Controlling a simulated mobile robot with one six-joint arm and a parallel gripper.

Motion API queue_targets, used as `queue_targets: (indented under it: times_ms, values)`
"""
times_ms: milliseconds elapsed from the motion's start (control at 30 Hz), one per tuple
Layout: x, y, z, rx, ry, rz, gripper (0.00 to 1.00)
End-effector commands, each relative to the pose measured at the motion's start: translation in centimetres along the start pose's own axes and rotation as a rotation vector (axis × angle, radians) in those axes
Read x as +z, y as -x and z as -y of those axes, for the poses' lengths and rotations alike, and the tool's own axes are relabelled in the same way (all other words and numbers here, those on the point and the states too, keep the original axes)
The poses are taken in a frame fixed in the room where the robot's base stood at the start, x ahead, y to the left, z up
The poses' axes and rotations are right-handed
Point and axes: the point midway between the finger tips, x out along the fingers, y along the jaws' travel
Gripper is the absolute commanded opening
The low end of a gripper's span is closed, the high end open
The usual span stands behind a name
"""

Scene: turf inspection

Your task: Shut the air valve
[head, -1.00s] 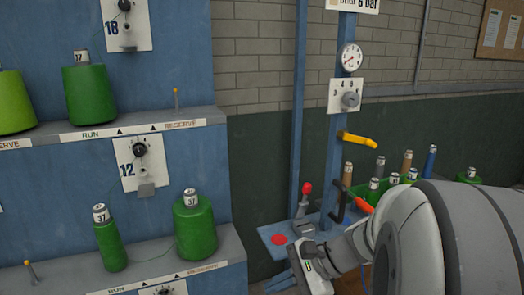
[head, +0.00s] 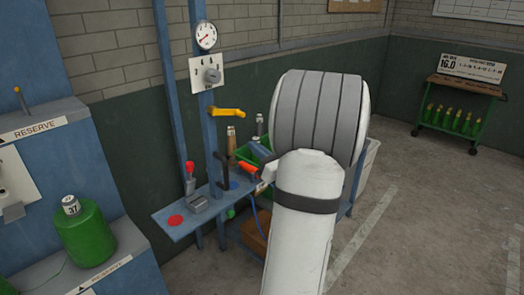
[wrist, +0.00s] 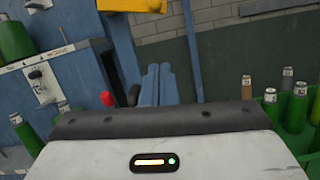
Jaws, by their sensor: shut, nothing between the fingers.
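The air valve's yellow lever (head: 227,112) sticks out to the right from the blue post (head: 165,85), roughly level, below a pressure gauge (head: 203,37) and a knob on a white plate (head: 211,75). In the wrist view a yellow piece, apparently the same lever (wrist: 130,5), is cut off by the top edge. My gripper (wrist: 160,70) shows there as two blue-grey fingers side by side, shut and empty, appearing below the lever and apart from it. In the head view my gripper is hidden behind my arm.
A small blue shelf (head: 178,217) on the post carries a red-knobbed lever (head: 190,170) and a red disc. Bobbins in a green crate (wrist: 268,110) stand right of the post. A blue machine with green bobbins (head: 85,232) is at left. Floor at right is open.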

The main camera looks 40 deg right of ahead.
Motion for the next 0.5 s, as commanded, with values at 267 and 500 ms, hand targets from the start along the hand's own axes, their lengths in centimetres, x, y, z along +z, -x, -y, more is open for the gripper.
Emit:
queue_targets:
  times_ms: [267, 500]
  values:
    - [1.6, -5.0, -0.1, 0.000, 0.005, 0.001, 0.00]
    - [3.7, -5.5, -0.1, 0.000, 0.003, -0.001, 0.00]
